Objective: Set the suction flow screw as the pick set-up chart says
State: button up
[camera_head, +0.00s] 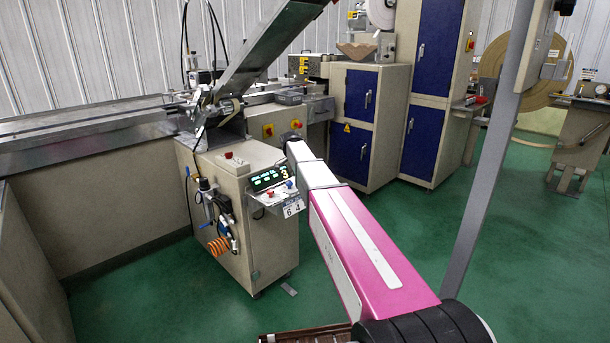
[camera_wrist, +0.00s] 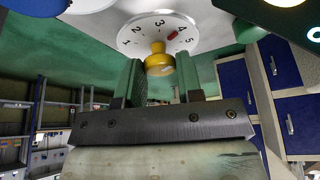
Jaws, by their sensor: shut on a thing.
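The suction flow screw is a yellow knob (camera_wrist: 159,62) on a round white dial (camera_wrist: 150,38) numbered 1 to 5 in the wrist view. A red mark (camera_wrist: 171,35) on the dial lies between 3 and 4, nearer 4. My gripper (camera_wrist: 160,76) is shut on the knob, one finger on each side. In the head view my gripper (camera_head: 290,142) is at the machine cabinet, and the knob and dial cannot be made out.
The beige cabinet (camera_head: 240,240) carries a lit display panel (camera_head: 268,178), close beside my arm, and air fittings with an orange coil (camera_head: 219,245). A metal conveyor (camera_head: 85,122) runs to the left. A grey post (camera_head: 490,170) stands at right. Green floor (camera_head: 540,270) is clear there.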

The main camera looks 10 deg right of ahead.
jog(key=shift+m, duration=0.4)
jog(key=o, duration=0.9)
jog(key=v, duration=1)
jog(key=shift+w+a+r, duration=0.1)
jog(key=shift+a+r, duration=0.1)
jog(key=shift+r, duration=0.2)
